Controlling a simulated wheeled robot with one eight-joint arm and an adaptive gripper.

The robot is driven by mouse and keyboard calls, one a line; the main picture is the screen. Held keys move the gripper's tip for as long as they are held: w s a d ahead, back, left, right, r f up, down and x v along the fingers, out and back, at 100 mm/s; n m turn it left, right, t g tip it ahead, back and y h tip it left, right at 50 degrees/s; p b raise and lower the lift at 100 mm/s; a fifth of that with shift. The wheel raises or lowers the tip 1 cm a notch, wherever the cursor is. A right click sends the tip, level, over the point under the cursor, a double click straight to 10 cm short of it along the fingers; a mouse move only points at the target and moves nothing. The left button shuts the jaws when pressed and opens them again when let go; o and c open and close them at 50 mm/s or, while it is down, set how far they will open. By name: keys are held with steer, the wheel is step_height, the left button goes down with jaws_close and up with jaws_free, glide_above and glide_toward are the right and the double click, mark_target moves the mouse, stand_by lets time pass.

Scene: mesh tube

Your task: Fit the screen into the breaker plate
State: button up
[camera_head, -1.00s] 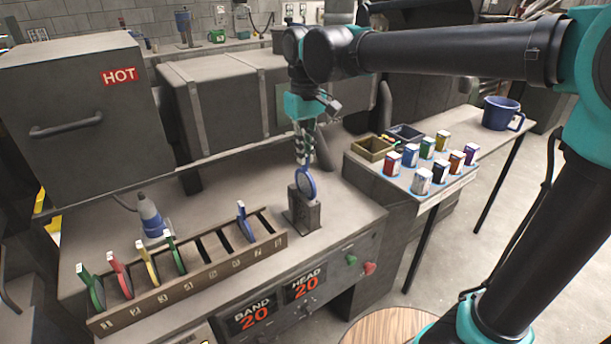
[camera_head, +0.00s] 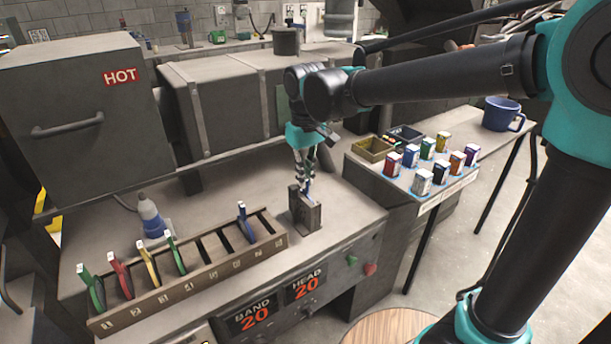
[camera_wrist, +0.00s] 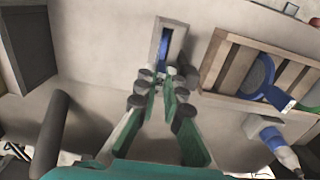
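A grey upright block with a slot in its top (camera_head: 306,216) stands on the bench just right of the slotted rack. The blue screen piece (camera_head: 309,190) is mostly down inside that slot, with only a little blue showing. In the wrist view the blue piece (camera_wrist: 164,71) lies in the narrow slot of the block (camera_wrist: 169,31). My gripper (camera_head: 306,176) is directly above the block, fingertips at the blue piece. In the wrist view its fingers (camera_wrist: 159,84) are close together around the blue; whether they pinch it I cannot tell. The breaker plate itself is not clearly distinguishable.
A numbered rack (camera_head: 190,285) holds several colored-handled pieces, with empty slots in its middle. A blue-grey cone-shaped tool (camera_head: 151,218) stands behind it. A box marked HOT (camera_head: 80,110) is at left. Small colored boxes (camera_head: 423,182) and a blue mug (camera_head: 502,114) are at right.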

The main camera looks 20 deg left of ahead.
steer(key=shift+o, duration=0.7)
steer(key=shift+r, duration=0.15)
step_height(320, 180, up, 12)
steer(key=w+d+f+m+t+y, duration=0.1)
steer(key=w+d+f+m, duration=0.15)
steer(key=d+f, duration=0.55)
steer(key=w+d+f+m+t, duration=0.1)
steer(key=w+d+f+m, duration=0.15)
steer(key=d+f, duration=0.55)
steer(key=s+d+f+m, duration=0.1)
steer(key=s+d+f, duration=0.2)
steer(key=d, duration=0.4)
steer(key=s+d+f+m+t, duration=0.1)
steer(key=s+d+f+m, duration=0.1)
steer(key=d+f, duration=0.3)
steer(key=s+d+f+m+t+h, duration=0.1)
steer(key=s+d+f, duration=0.3)
steer(key=d, duration=0.4)
steer(key=shift+s+d+f+m, duration=0.2)
steer(key=shift+d+f+m, duration=0.2)
steer(key=shift+m, duration=0.1)
